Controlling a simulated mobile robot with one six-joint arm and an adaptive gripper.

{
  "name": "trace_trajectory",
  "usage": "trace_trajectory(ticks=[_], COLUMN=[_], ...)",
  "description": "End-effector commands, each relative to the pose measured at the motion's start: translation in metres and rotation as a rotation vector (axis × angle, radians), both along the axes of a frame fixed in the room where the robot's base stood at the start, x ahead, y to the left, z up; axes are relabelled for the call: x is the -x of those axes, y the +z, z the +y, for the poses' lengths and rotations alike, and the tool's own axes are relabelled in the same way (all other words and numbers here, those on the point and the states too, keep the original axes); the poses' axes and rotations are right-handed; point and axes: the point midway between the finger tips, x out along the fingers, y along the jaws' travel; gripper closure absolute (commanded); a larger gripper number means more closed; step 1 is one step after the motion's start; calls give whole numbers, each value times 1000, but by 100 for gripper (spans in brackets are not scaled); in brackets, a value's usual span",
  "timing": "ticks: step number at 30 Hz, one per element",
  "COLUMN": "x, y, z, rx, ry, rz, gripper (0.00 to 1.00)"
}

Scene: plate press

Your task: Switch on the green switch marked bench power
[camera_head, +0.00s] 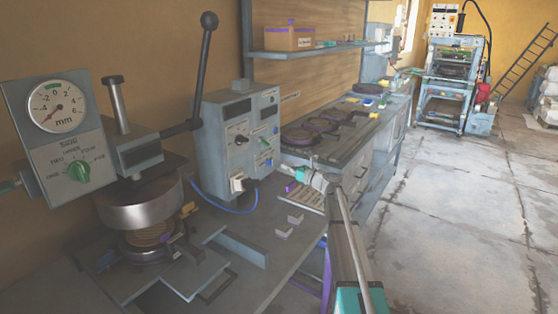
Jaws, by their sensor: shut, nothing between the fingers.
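A grey control box (240,137) stands on the bench, with dark displays, a knob and small switches on its front. A small green switch (263,142) shows on the right part of that front, above a blue one. Its label is too small to read. My gripper (289,171) is at the end of my arm, just right of the box's lower front. It appears apart from the green switch and lower than it. Its fingers are small and hard to make out; it is shut and empty.
A lever press (140,205) with a dial gauge and a green knob (79,172) stands at the left. A blue cable (225,208) loops below the box. Small blocks lie on the bench (262,276). Open floor (450,220) lies to the right.

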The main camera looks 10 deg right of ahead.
Motion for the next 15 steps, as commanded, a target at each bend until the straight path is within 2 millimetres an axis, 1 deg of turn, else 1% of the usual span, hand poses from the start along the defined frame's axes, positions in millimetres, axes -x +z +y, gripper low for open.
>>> trace_trajectory(ticks=[5,11,15], x=[-10,-29,-44], y=[2,4,7], z=[9,27,43], rx=[1,1,1], ry=[1,2,2], rz=[-1,-1,-1], gripper=[100,100,100])
